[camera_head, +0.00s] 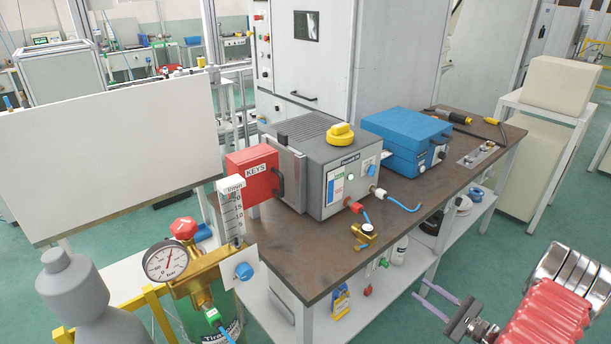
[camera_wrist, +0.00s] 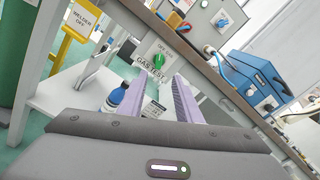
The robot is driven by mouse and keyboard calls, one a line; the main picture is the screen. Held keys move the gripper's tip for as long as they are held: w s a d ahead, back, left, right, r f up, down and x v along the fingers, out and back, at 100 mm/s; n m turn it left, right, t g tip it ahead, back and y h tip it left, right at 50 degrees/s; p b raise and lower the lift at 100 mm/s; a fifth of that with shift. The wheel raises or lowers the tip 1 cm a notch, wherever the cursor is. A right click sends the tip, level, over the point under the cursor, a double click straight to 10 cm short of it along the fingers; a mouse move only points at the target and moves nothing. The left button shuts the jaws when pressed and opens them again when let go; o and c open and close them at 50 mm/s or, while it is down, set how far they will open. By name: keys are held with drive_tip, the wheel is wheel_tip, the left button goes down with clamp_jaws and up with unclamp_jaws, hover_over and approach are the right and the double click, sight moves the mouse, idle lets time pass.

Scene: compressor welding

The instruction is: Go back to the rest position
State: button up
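My gripper (camera_head: 439,299) is at the lower right in the head view, off the front right side of the brown-topped workbench (camera_head: 399,210). Its two pale purple fingers stand apart with nothing between them. In the wrist view the gripper (camera_wrist: 168,85) also shows its fingers spread. The fingers appear apart from these things.
A grey welder unit (camera_head: 316,165), a blue case (camera_head: 405,140) and a red KEYS box (camera_head: 253,174) stand on the bench. A gas cylinder with a gauge (camera_head: 166,260) is at the lower left. A white stand (camera_head: 510,104) is at the right. Green floor (camera_head: 480,250) is open around my gripper.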

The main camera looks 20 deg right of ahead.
drive_tip(key=s+a+f+n+g+y, duration=0.1)
drive_tip(key=s+a+f+g+y, duration=0.2)
drive_tip(key=a, duration=0.4)
drive_tip(key=s+a+r+n+g+y, duration=0.1)
drive_tip(key=s+a+r+n+g, duration=0.35)
drive_tip(key=a+n+g, duration=0.4)
drive_tip(key=s+a+r+n+h, duration=0.2)
drive_tip(key=a+r+n+h, duration=0.3)
drive_tip(key=a+r+n, duration=0.3)
drive_tip(key=s+a+r+n+h, duration=0.2)
drive_tip(key=a+r+n, duration=0.6)
drive_tip(key=a+r, duration=0.8)
wheel_tip(320, 180, up, 5)
drive_tip(key=h, duration=0.2)
drive_tip(key=shift+s+a+r+h, duration=0.2)
drive_tip(key=shift+s+a+h, duration=0.1)
drive_tip(key=shift+h, duration=0.1)
